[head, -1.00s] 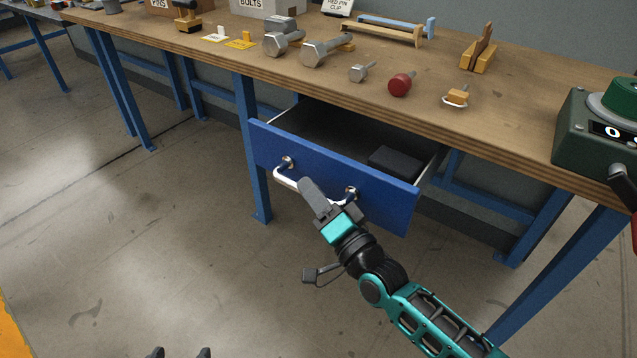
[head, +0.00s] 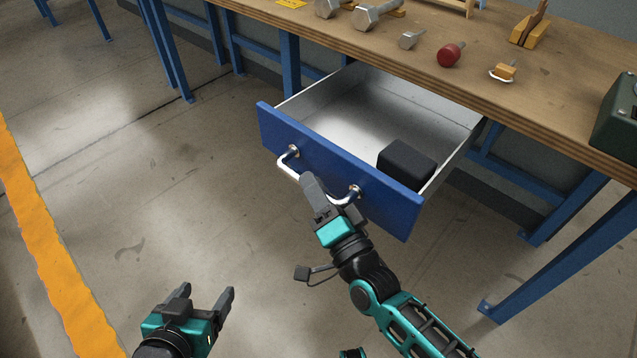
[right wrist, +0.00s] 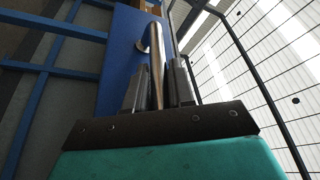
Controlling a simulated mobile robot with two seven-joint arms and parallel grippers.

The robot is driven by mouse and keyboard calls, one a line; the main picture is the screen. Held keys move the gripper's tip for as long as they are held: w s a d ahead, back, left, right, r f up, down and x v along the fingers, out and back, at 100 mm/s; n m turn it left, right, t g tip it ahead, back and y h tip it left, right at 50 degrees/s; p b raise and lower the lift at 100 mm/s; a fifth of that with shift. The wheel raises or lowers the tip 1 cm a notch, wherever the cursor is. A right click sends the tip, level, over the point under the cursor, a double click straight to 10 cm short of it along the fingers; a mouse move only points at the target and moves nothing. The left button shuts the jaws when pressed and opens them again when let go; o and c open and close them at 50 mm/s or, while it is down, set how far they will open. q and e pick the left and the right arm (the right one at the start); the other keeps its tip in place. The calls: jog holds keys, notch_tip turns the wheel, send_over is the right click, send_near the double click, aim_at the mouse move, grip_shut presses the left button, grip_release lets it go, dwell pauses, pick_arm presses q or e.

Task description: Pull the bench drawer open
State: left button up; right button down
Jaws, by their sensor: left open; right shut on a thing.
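The bench drawer has a blue front (head: 335,168) and stands well out from under the bench, with its pale inside in view. A silver bar handle (head: 287,170) is fixed to the front at two mounts. My right gripper (head: 314,190) is shut on the handle; in the right wrist view the handle (right wrist: 156,62) runs between the two fingers (right wrist: 158,88). The fingers hide part of the bar in the head view. My left gripper (head: 205,296) is open and empty over the floor, left of and below the drawer.
A black block (head: 406,160) lies in the drawer's right part. The wooden bench top (head: 480,100) carries bolts, a red-headed part (head: 449,55) and a green device (head: 618,115) at the right. Blue bench legs stand beside the drawer. The floor in front is clear.

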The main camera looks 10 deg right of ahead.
jog(key=c, duration=1.2)
grip_release()
jog(key=shift+c, duration=0.2)
jog(key=shift+o, duration=0.9)
jog(key=v, duration=1.3)
jog(key=shift+p, duration=0.45)
jog(key=shift+f, duration=0.1)
